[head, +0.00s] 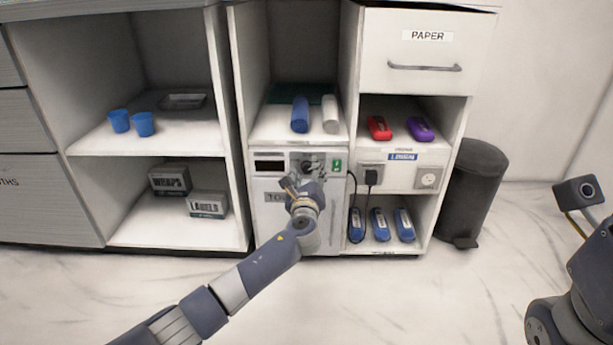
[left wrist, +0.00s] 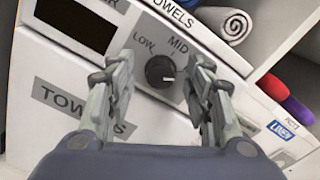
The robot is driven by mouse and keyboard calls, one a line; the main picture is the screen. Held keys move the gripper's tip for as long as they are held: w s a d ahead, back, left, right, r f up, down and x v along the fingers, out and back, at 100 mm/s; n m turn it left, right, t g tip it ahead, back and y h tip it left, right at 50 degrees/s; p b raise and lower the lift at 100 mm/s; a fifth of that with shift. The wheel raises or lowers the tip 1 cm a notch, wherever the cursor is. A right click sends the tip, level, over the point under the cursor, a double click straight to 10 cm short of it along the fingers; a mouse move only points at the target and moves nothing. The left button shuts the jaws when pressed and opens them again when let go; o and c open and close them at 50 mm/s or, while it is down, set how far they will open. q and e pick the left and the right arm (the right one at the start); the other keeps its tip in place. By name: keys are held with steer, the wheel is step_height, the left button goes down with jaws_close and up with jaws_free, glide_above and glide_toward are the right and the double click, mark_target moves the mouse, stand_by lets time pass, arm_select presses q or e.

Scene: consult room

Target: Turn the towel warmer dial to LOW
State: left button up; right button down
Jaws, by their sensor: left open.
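The towel warmer (head: 268,215) is a white-fronted box in the middle cubby, with a dark display (head: 269,166). In the left wrist view its dial (left wrist: 159,72) is a round dark knob below the printed words LOW (left wrist: 144,43) and MID (left wrist: 178,45). A small light mark shows on the knob's right side, away from LOW. My left gripper (head: 304,180) is in front of the panel. In the left wrist view its open fingers (left wrist: 161,78) stand either side of the dial; I cannot tell whether they touch it. My right gripper's jaws are not in view.
Rolled blue (head: 300,114) and white (head: 330,114) towels lie above the warmer. A black plug (head: 372,176) with a cable is close on the right. Blue devices (head: 379,224) stand below it. A dark bin (head: 474,193) stands farther right. The floor in front is clear.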

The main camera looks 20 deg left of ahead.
arm_select(q)
steer(key=c, duration=1)
steer(key=shift+c, duration=0.2)
